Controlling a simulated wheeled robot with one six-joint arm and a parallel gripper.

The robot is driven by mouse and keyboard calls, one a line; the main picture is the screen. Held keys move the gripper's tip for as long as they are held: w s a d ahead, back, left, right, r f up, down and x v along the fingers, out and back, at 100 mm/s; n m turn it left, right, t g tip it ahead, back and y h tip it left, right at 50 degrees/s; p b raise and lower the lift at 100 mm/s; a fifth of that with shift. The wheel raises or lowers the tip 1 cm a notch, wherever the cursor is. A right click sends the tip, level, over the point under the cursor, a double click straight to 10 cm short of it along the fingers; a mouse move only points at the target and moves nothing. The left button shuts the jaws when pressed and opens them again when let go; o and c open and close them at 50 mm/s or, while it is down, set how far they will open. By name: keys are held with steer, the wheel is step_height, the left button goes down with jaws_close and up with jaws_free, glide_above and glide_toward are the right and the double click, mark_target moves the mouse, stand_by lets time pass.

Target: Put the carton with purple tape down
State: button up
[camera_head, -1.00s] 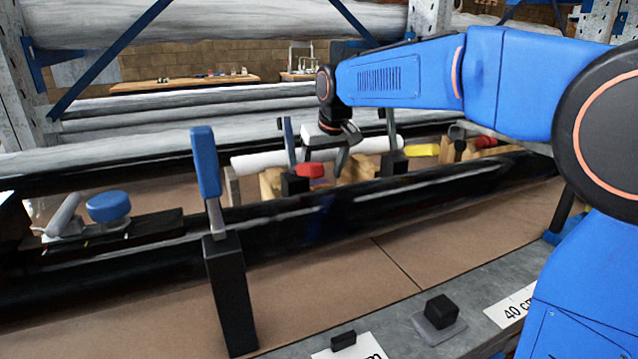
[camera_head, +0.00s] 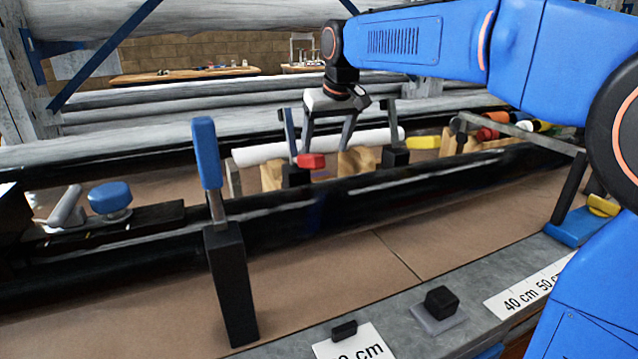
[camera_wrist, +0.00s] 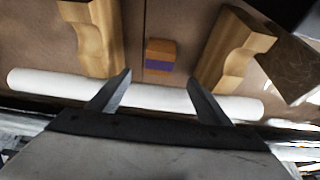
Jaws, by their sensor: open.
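The carton with purple tape (camera_wrist: 160,50) is a small brown box with a purple band, in the wrist view. It rests on the brown surface between two wooden brackets, apart from both. My gripper (camera_wrist: 159,80) is open and empty, its fingers spread to either side of the carton's line, with the carton beyond the fingertips. In the head view my gripper (camera_head: 326,146) hangs over the far side of the bench, fingers pointing down.
A white roll (camera_wrist: 150,96) lies across behind my fingers; it also shows in the head view (camera_head: 262,153). Wooden brackets (camera_wrist: 92,35) and (camera_wrist: 232,45) flank the carton. A blue-handled clamp (camera_head: 207,155) and a long black rail (camera_head: 400,180) stand nearer.

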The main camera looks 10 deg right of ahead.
mark_target(319, 175)
steer(key=x, duration=1.3)
steer(key=shift+f, duration=0.15)
steer(key=c, duration=1.4)
steer(key=shift+c, duration=0.2)
